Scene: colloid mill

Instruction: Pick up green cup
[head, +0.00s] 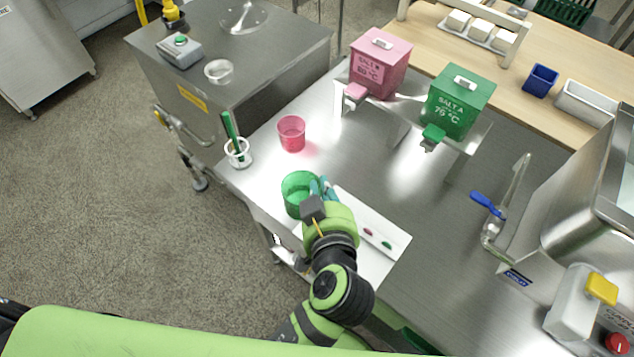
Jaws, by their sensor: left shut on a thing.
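The green cup (294,190) is a translucent green tumbler near the left front edge of the steel table, by a white sheet. My left gripper (318,190) reaches it from the lower right and is shut on its right-hand rim or wall. The cup looks upright; I cannot tell whether its base touches the table. The gripper's wrist hides part of the cup's right side and some of the white sheet. My right gripper is not in view.
A pink cup (291,134) and a white holder (238,156) with a green stick stand behind the green cup. Pink (377,75) and green (458,112) salt boxes sit on a raised steel stand. A tap (494,215) with a blue handle is at right. The table middle is clear.

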